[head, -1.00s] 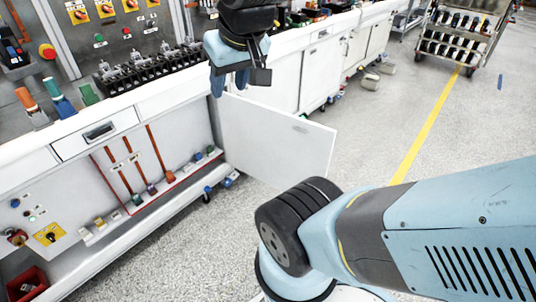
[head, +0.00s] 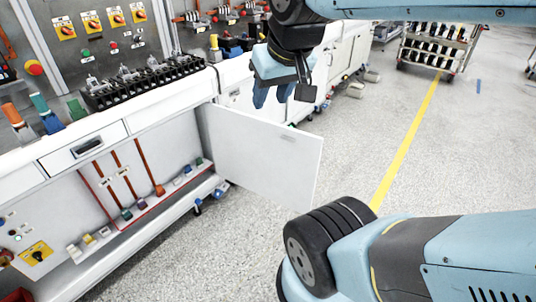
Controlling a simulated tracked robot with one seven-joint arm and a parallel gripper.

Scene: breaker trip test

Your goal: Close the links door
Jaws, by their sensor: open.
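The links door (head: 262,158) is a white panel hinged at the right side of an open cabinet bay, and it stands swung out over the floor. The open bay (head: 147,185) shows copper-coloured vertical bars and small coloured parts inside.
A white bench (head: 70,140) with a drawer (head: 87,148) and a row of black terminals (head: 140,84) runs along the left. A rack cart (head: 436,45) stands at the back right. The floor right of the door is mostly clear, with a yellow line (head: 408,140).

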